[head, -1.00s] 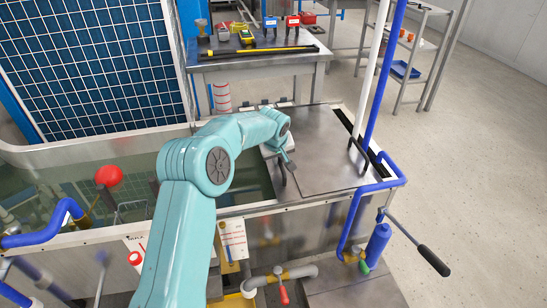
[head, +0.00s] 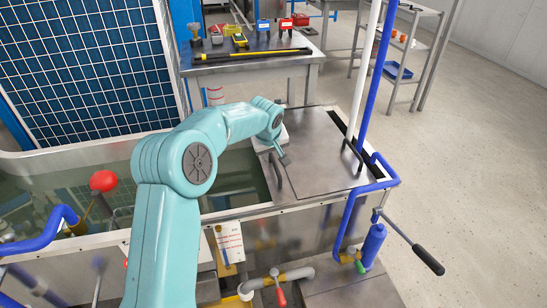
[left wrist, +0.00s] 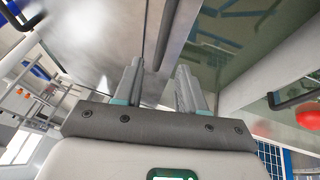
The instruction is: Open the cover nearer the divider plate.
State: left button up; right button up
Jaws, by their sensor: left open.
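A flat grey metal cover (head: 315,165) lies closed on the right end of the tank. My left gripper (head: 281,155) is over the cover's left edge, just behind the left handle. In the left wrist view my left gripper (left wrist: 160,80) is open, and a dark bar (left wrist: 164,35) shows beyond and between its fingers. I cannot tell whether they touch it. I cannot pick out the divider plate. My right gripper is not in view.
Open water (head: 235,180) lies left of the cover. White and blue upright pipes (head: 372,80) stand at its right edge. A red ball (head: 103,180) and blue pipe (head: 40,232) are at the left. A bench (head: 250,65) with tools stands behind. A black-gripped lever (head: 428,260) sticks out front right.

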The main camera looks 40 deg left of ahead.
pick_arm(q)
jog(key=p+v, duration=0.1)
jog(key=v, duration=0.9)
jog(key=shift+s+r, duration=0.2)
jog(key=shift+r, duration=0.15)
